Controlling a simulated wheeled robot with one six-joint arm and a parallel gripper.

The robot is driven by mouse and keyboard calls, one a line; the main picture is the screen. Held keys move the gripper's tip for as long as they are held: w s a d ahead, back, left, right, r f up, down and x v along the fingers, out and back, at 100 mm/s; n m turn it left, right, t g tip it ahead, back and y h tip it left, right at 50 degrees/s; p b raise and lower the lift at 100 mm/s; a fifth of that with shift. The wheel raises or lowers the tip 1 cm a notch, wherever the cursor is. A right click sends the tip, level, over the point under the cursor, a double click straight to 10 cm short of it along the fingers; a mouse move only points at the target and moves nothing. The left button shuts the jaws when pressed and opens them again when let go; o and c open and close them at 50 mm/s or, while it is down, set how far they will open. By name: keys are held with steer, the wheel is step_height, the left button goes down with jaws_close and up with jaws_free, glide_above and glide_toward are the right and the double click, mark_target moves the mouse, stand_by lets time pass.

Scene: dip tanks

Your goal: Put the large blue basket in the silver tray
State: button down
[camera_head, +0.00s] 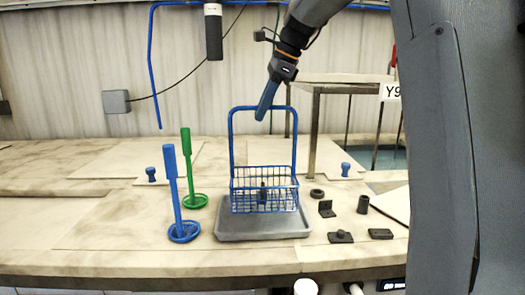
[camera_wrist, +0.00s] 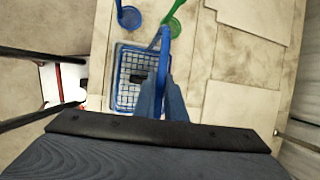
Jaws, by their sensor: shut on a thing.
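The large blue wire basket (camera_head: 265,178) is upright, with its tall handle rising above it. Its lower part is over the silver tray (camera_head: 262,231), within the tray's outline. I cannot tell whether its bottom touches the tray floor. A small dark part sits inside the basket. My gripper (camera_head: 264,112) points down and is shut on the top bar of the handle. In the wrist view the basket (camera_wrist: 125,95) is below my gripper (camera_wrist: 162,82), with the handle between the fingers.
A blue dipper (camera_head: 175,200) and a green dipper (camera_head: 188,170) stand left of the tray. Several small dark parts, including a block (camera_head: 380,234), lie to its right. A metal stand (camera_head: 315,130) is behind at right. The bench's left front (camera_head: 100,235) is clear.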

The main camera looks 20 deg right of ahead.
step_height(320, 180, down, 6)
steer(key=p, duration=0.2)
steer(key=shift+f, duration=0.15)
steer(key=c, duration=1.8)
jaws_free()
steer(key=shift+f, duration=0.1)
steer(key=b+v, duration=0.4)
steer(key=v, duration=0.8)
steer(key=shift+s+b, duration=0.1)
steer(key=shift+b, duration=0.2)
